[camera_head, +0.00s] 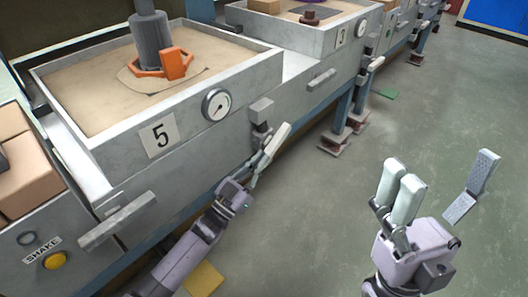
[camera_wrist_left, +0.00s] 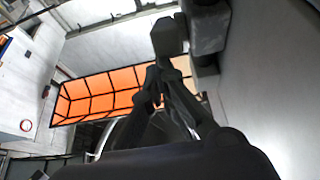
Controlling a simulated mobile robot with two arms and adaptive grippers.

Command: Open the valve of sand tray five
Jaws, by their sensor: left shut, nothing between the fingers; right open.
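Sand tray five (camera_head: 90,168) is a grey metal tray of sand at the left, with a "5" plate (camera_head: 159,135) on its front. A grey block-like fitting (camera_head: 260,109), which looks like the valve, sticks out of the front, right of the round gauge (camera_head: 216,105). My left gripper (camera_head: 277,146) is shut and empty, its fingertips just below this fitting. Whether they touch it, I cannot tell. In the left wrist view the dark fingers (camera_wrist_left: 166,80) are together, close to a dark block (camera_wrist_left: 207,28) on the grey wall. My right gripper (camera_head: 440,185) is open and empty over the floor, right of the trays.
A grey bar (camera_head: 322,79) sticks out right of the fitting, another (camera_head: 118,220) at the lower left. An orange hexagonal piece (camera_head: 166,65) with a grey cylinder stands in the sand. Tray three (camera_head: 300,38) stands behind. A yellow button (camera_head: 55,261) is marked SHAKE.

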